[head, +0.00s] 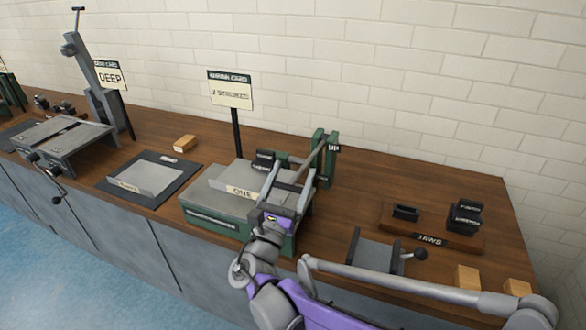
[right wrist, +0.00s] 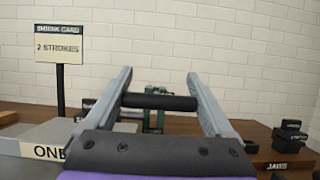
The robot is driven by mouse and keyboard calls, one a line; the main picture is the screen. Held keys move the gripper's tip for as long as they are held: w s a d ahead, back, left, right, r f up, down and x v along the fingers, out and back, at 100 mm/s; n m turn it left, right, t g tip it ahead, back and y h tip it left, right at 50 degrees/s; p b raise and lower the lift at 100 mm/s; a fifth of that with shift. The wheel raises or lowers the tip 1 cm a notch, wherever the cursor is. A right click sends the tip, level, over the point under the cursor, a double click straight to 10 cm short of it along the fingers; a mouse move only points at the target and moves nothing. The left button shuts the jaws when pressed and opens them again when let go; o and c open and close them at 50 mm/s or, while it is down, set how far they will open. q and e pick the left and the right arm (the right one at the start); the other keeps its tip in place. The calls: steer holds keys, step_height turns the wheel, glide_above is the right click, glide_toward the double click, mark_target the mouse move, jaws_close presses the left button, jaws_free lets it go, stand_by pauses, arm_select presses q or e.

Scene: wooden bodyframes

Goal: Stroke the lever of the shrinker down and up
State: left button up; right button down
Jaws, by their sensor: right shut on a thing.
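The shrinker (head: 225,222) is a green and grey machine on the wooden bench, with a plate marked "ONE" (head: 241,192). A green upright with an "UP" label (head: 332,148) stands at its right rear. My right gripper (head: 300,162) is over the machine's right side. In the right wrist view its two grey fingers (right wrist: 159,80) are on both ends of a black cylindrical bar (right wrist: 160,102), the lever's grip, and are shut on it. The lever's lower part is hidden behind my gripper. My left gripper is out of view.
A shrink card (head: 230,90) reads "2 STROKES". A dark mat with a grey sheet (head: 145,178) lies left, and a jaws tray (head: 428,239) with black blocks is right. A small ball-handled fixture (head: 378,252) is near my right forearm. A white brick wall is behind.

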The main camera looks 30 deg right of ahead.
steer(key=shift+a+f, duration=0.15)
steer(key=shift+c, duration=0.2)
jaws_free()
steer(key=shift+s, duration=0.1)
steer(key=shift+o, duration=0.2)
steer(key=shift+a, duration=0.1)
steer(key=v, duration=1.1)
